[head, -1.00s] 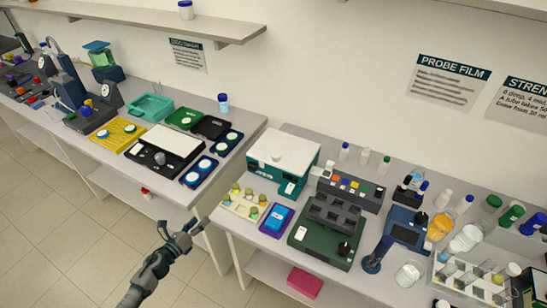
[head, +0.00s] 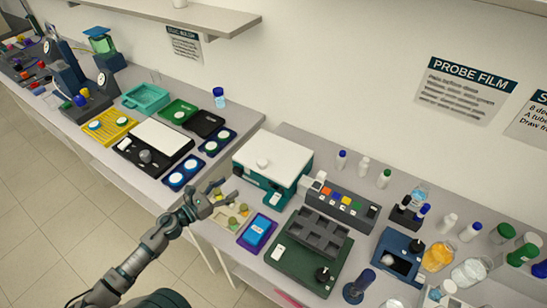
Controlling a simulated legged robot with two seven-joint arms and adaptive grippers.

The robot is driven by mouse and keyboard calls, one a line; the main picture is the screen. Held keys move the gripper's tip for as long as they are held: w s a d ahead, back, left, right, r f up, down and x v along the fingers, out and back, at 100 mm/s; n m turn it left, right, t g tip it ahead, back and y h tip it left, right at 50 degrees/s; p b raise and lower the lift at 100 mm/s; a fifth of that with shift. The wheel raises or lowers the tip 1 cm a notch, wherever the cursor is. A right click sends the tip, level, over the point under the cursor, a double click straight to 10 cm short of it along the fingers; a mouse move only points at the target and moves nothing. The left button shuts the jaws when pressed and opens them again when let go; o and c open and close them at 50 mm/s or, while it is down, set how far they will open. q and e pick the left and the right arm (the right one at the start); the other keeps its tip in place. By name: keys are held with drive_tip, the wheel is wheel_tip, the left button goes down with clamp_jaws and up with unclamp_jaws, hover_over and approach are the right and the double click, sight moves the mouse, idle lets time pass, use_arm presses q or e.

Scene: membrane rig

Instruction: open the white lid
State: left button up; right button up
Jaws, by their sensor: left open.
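The white lid (head: 285,158) lies flat and closed on top of a teal box (head: 298,188) near the left end of the right bench. A small round white knob (head: 263,163) sits on the lid, towards its left side. My left gripper (head: 229,189) is open and empty. In the picture it is just left of and below the box, over the near edge of the bench beside the cream rack, apart from the lid. My right gripper does not show.
A cream rack (head: 215,219) with several small vials stands below the gripper. A blue and purple case (head: 257,232) and a dark green device (head: 303,263) are to its right. A control box with coloured buttons (head: 340,206) stands right of the teal box. A gap separates the benches.

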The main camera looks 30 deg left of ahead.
sight(262, 162)
use_arm(q)
drive_tip(key=shift+w+d+r, duration=0.15)
drive_tip(key=shift+w+d, duration=0.05)
drive_tip(key=shift+w, duration=0.1)
drive_tip(key=shift+w+d+r, duration=0.1)
drive_tip(key=shift+w, duration=0.25)
drive_tip(key=p+x, duration=0.2)
drive_tip(key=x, duration=1.2)
drive_tip(key=shift+w+d, duration=0.15)
drive_tip(key=shift+w, duration=0.4)
drive_tip(key=shift+f, duration=0.25)
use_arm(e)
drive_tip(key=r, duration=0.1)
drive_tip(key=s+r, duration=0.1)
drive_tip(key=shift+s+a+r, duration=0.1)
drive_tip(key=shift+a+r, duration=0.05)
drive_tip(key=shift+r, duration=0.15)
use_arm(q)
drive_tip(key=shift+a, duration=0.25)
drive_tip(key=shift+c, duration=0.2)
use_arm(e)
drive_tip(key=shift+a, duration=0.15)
